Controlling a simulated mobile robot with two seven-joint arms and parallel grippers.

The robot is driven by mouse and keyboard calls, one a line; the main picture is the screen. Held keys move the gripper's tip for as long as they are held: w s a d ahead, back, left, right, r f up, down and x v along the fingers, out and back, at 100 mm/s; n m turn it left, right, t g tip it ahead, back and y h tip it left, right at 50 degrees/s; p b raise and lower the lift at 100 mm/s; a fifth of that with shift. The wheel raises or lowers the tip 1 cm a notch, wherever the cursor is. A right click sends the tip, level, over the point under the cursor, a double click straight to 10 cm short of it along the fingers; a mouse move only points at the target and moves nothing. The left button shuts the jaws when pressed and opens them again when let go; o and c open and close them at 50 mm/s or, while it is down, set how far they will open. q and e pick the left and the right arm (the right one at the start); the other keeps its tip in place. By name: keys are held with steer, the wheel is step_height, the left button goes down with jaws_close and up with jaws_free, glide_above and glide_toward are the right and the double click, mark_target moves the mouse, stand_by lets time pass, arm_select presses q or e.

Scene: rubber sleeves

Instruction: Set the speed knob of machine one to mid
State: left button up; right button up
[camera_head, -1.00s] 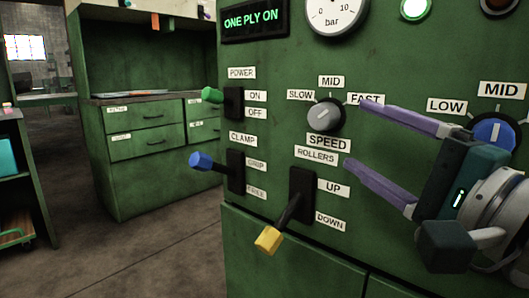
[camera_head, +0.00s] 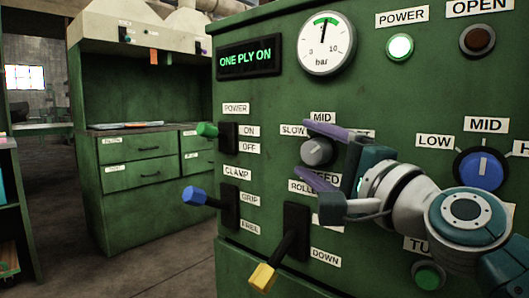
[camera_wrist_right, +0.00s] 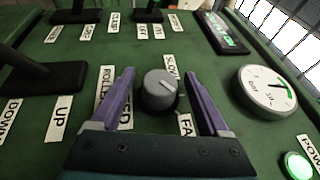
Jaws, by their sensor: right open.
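The speed knob (camera_head: 317,151) is a grey round knob on the green front of the machine, below the MID label (camera_head: 322,118). The SLOW label (camera_head: 293,131) is to its left; FAST is mostly covered by my gripper. My right gripper (camera_head: 302,148) is open, with a purple finger above and below the knob. In the right wrist view the knob (camera_wrist_right: 160,90) sits between the two spread fingers (camera_wrist_right: 158,78), with gaps visible at both sides. A pale line marks its face; its exact setting is hard to read. My left gripper is out of view.
A green lever (camera_head: 207,130), a blue lever (camera_head: 194,196) and a yellow lever (camera_head: 263,277) stick out left of and below the knob. A blue knob (camera_head: 481,170) is at the right. A pressure gauge (camera_head: 326,44) and a lit display (camera_head: 248,57) are above.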

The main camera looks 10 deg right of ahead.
steer(key=shift+c, duration=0.3)
jaws_close()
steer(key=shift+r+p, duration=0.15)
steer(key=shift+p, duration=0.2)
steer(key=r+n+g+h+p, duration=0.1)
steer(key=g+p, duration=0.2)
steer(key=p, duration=0.9)
steer(key=shift+r, duration=0.2)
steer(key=g+p, duration=0.1)
steer(key=p, duration=0.3)
steer(key=n+g+h+p, duration=0.1)
steer(key=g+p, duration=0.1)
steer(key=p, duration=0.2)
steer(key=n+g+p, duration=0.1)
steer(key=p, duration=0.3)
steer(key=shift+a+f+h+p, duration=0.1)
steer(key=shift+f+h+p, duration=0.3)
steer(key=shift+f+g+h+p, duration=0.3)
steer(key=shift+g+p, duration=0.5)
steer(key=shift+p, duration=0.15)
steer(key=shift+f, duration=0.15)
